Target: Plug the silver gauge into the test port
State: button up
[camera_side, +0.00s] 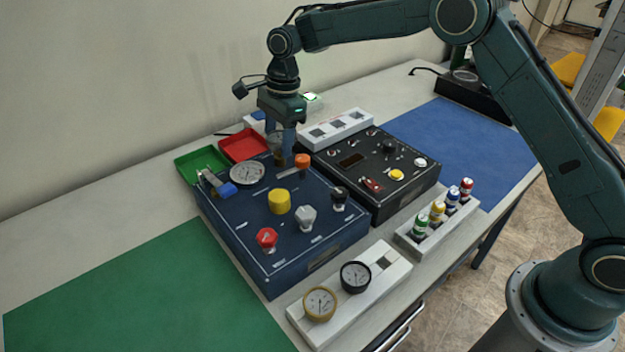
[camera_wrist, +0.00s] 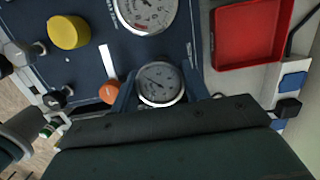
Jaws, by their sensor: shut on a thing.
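My gripper (camera_side: 280,150) points down over the back corner of the dark blue panel (camera_side: 325,238). In the wrist view my gripper (camera_wrist: 160,90) is shut on the silver gauge (camera_wrist: 160,84), a round white dial with a silver rim, between its two fingers. The gauge's face is turned toward the wrist camera. In the side view the gauge is largely hidden by the fingers. I cannot make out the test port; the gauge and gripper cover the panel there. Whether the gauge's stem touches the panel cannot be told.
An orange knob (camera_side: 302,160) stands close beside my gripper. A large fixed dial (camera_side: 247,173), a yellow knob (camera_side: 280,201) and other knobs stand on the panel. Red (camera_side: 243,145) and green (camera_side: 200,165) trays lie behind it. A white rack (camera_side: 385,269) holds gold and black gauges.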

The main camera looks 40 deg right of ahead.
jog(key=shift+f, duration=0.65)
jog(key=o, duration=1.1)
jog(key=shift+o, duration=0.2)
jog(key=shift+r, duration=0.2)
jog(key=r, duration=0.3)
jog(key=d+r, duration=0.1)
jog(key=r, duration=0.5)
jog(key=shift+d, duration=0.2)
jog(key=shift+r, duration=0.65)
jog(key=shift+d+r, duration=0.2)
jog(key=shift+r, duration=0.3)
jog(key=shift+r, duration=0.1)
